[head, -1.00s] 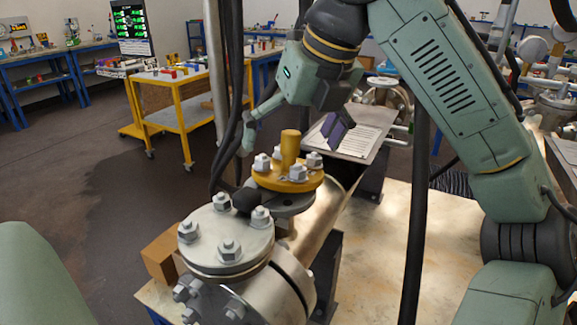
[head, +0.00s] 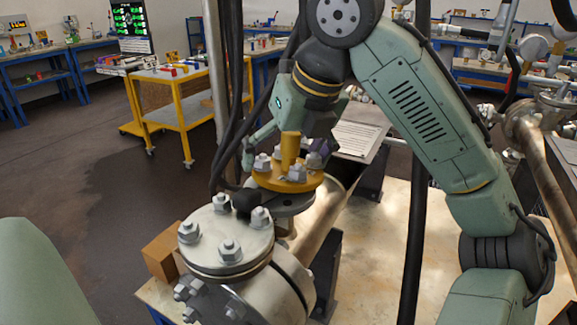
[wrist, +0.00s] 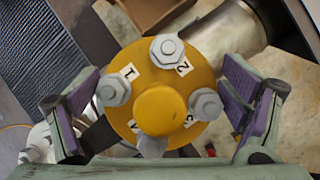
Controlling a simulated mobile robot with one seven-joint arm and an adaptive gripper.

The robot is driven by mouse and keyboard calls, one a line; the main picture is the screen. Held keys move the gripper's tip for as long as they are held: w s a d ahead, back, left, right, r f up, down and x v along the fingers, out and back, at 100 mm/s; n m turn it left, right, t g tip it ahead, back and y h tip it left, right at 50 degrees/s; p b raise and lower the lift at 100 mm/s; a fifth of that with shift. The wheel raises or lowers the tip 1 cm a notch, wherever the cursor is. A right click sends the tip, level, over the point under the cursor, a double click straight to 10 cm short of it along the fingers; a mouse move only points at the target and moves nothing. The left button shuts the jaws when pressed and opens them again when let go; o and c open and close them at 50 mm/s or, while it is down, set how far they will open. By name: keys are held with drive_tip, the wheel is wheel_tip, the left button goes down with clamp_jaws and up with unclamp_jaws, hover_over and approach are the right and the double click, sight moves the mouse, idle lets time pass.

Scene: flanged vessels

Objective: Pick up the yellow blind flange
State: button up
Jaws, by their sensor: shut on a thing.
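The exact contact is partly hidden.
A grey bolted flange (head: 226,246) stands close in front on the vessel. A brown box (head: 163,254) is at its left. A tilted sign plate (head: 358,138) is behind to the right. Dark cables hang left of the flange. The pale tabletop (head: 376,265) at right is mostly clear.

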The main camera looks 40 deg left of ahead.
drive_tip(key=c, duration=0.3)
drive_tip(key=shift+r, duration=0.15)
drive_tip(key=shift+c, duration=0.2)
